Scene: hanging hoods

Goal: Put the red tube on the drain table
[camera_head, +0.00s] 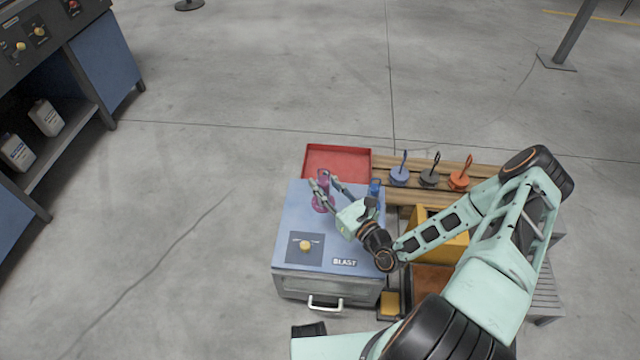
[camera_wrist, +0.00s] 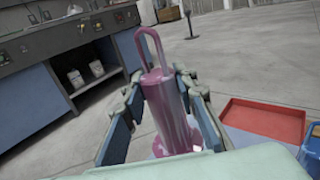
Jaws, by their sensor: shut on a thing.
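A pink-red tube (camera_head: 322,200) with a loop handle on top is held at the front of my gripper (camera_head: 323,181), over the top of the blue box marked BLAST. In the wrist view the tube (camera_wrist: 168,112) stands upright between the two fingers, which close on its sides. Its round foot shows low between them; I cannot tell whether it touches the box top. A grey slatted table (camera_head: 546,290) is partly visible at the right, behind my arm; it may be the drain table.
The blue BLAST box (camera_head: 290,225) has a yellow knob and a front handle. A red tray (camera_head: 337,158) lies behind it. A wooden rack (camera_head: 395,197) carries blue, dark and orange looped pieces. A yellow bin (camera_head: 425,215) is partly behind my arm. Open floor lies left.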

